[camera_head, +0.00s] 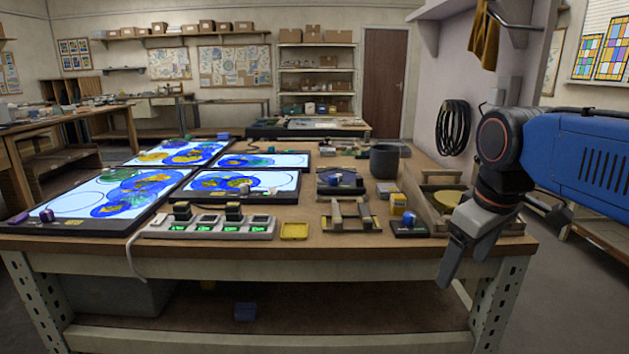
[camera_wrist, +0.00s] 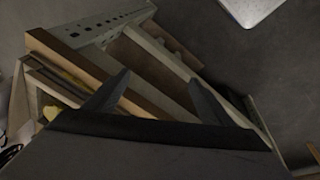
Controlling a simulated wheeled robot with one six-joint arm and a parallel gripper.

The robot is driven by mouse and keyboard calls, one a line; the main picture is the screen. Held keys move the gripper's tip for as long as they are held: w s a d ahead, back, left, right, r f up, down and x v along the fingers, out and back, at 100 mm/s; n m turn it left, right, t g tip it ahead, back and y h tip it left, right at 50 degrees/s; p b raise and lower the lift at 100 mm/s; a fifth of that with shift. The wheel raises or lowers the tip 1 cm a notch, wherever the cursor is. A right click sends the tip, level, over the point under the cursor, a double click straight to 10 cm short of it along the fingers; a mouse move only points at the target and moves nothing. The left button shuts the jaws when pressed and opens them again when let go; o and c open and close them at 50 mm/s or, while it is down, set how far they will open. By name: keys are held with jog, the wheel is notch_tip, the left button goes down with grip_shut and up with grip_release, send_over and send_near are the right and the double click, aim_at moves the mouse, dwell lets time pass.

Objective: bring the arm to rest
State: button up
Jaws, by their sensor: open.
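My gripper (camera_head: 468,258) hangs at the right front corner of the workbench (camera_head: 330,240) in the head view, fingers pointing down. Its two fingers are apart and nothing is between them. The blue arm (camera_head: 585,155) reaches in from the right edge. In the wrist view my gripper (camera_wrist: 158,92) shows two dark, spread fingers, with the bench's edge and leg frame beyond them. The view there is dark, and the distance from the fingers to the bench edge is hard to tell.
Lit glass panels (camera_head: 80,205) painted blue and yellow lie on the bench's left. A charger strip (camera_head: 208,227), a yellow tray (camera_head: 294,231), a wooden stand (camera_head: 349,216) and a dark cup (camera_head: 384,161) stand on it. A wooden tray (camera_head: 425,212) is near the gripper.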

jog(key=s+d+f+m+t, duration=0.1)
jog(key=s+f+m, duration=0.5)
jog(key=s+f, duration=0.4)
notch_tip(320, 180, down, 4)
jog(key=shift+s+d+f+t, duration=0.15)
jog(key=shift+s+d+t, duration=0.05)
jog(key=shift+s+t, duration=0.1)
